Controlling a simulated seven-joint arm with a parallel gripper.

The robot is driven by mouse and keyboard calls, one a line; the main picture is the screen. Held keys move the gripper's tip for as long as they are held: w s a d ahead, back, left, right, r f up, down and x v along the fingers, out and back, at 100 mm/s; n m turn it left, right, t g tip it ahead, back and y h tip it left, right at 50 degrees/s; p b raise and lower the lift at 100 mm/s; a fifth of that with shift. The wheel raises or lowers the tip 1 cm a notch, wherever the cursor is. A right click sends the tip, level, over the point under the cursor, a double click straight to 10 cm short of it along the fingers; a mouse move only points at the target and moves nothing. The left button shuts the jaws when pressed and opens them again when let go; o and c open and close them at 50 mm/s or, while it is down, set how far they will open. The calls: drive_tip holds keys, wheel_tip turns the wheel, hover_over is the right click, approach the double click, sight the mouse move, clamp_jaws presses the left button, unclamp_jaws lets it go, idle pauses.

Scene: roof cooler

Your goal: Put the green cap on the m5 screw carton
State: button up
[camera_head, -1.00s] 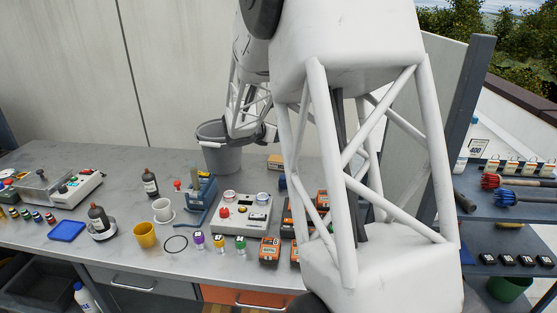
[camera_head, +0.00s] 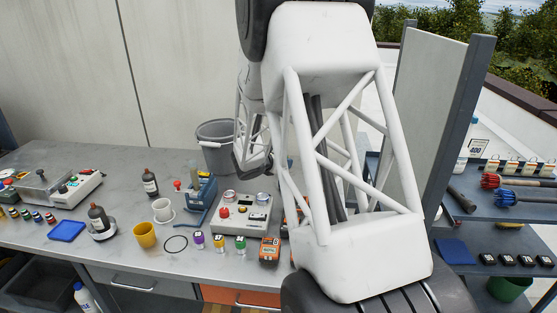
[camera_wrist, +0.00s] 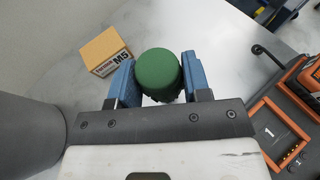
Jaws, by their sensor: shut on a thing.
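The green cap (camera_wrist: 158,72) is a round, ribbed piece held between the two blue fingers of my gripper (camera_wrist: 159,80) in the wrist view. My gripper is shut on it. The m5 screw carton (camera_wrist: 106,50) is a small cardboard-brown box marked M5, standing on the grey bench up and left of the cap in the wrist view. The cap appears apart from the carton, beside the left finger's outer side; its height above the bench is hard to tell. In the head view my arm hides the carton and the cap.
A grey bucket (camera_head: 214,150) stands beside the carton; its side fills the wrist view's left edge (camera_wrist: 28,140). An orange and black unit marked 1 (camera_wrist: 275,135) lies to the right. A control box (camera_head: 240,212) stands nearby. Bare bench (camera_wrist: 205,35) shows behind the cap.

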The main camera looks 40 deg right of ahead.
drive_tip(key=shift+w, duration=0.1)
drive_tip(key=w+d, duration=0.2)
drive_tip(key=w, duration=0.2)
drive_tip(key=w+d+f, duration=0.1)
drive_tip(key=w+d, duration=0.2)
drive_tip(key=w, duration=0.2)
drive_tip(key=w+d, duration=0.3)
drive_tip(key=w, duration=0.1)
drive_tip(key=shift+w+d+f, duration=0.15)
drive_tip(key=shift+w+f, duration=0.05)
drive_tip(key=shift+w, duration=0.05)
idle(0.3)
drive_tip(key=shift+f, duration=0.15)
drive_tip(key=shift+f, duration=1.6)
drive_tip(key=shift+f, duration=0.15)
drive_tip(key=o, duration=0.9)
